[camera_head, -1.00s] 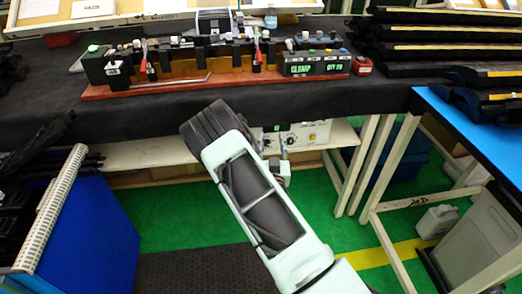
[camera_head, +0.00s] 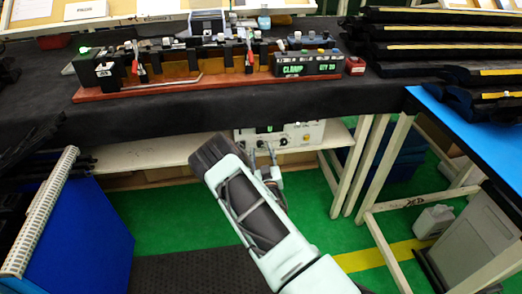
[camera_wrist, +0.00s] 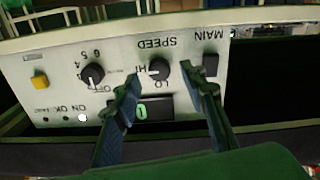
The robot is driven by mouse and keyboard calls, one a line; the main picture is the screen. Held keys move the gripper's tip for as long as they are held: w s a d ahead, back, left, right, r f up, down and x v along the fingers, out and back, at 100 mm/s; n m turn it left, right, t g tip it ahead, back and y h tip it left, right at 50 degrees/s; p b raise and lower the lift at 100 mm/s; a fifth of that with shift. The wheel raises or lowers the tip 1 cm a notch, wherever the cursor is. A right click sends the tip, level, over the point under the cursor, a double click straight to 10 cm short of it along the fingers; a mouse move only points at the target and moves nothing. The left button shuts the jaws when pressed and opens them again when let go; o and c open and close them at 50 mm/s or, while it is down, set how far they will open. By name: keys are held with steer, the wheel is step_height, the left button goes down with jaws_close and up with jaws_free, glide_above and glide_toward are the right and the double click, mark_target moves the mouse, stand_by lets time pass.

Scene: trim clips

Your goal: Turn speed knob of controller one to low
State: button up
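The controller (camera_head: 312,137) is a pale box on the shelf under the bench, partly hidden by my arm in the head view. Its panel (camera_wrist: 60,60) appears upside down in the wrist view. The black speed knob (camera_wrist: 159,69) sits by the SPEED label, between HI and LO marks; its pale mark appears to face the HI side. My gripper (camera_wrist: 161,83) is open and empty. Its two dark fingers are spread on either side of the knob and the green-lit display (camera_wrist: 152,108); whether they touch the panel is unclear. In the head view my gripper (camera_head: 262,150) is at the controller's front.
On the panel, a second numbered knob (camera_wrist: 93,75) is left of the speed knob, the MAIN switch (camera_wrist: 210,64) right, and an orange button (camera_wrist: 39,80) far left. The black-covered bench (camera_head: 200,115) overhangs the shelf (camera_head: 150,155). Bench legs stand to the right.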

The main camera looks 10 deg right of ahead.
steer(key=shift+w, duration=0.9)
steer(key=shift+c, duration=0.6)
jaws_close()
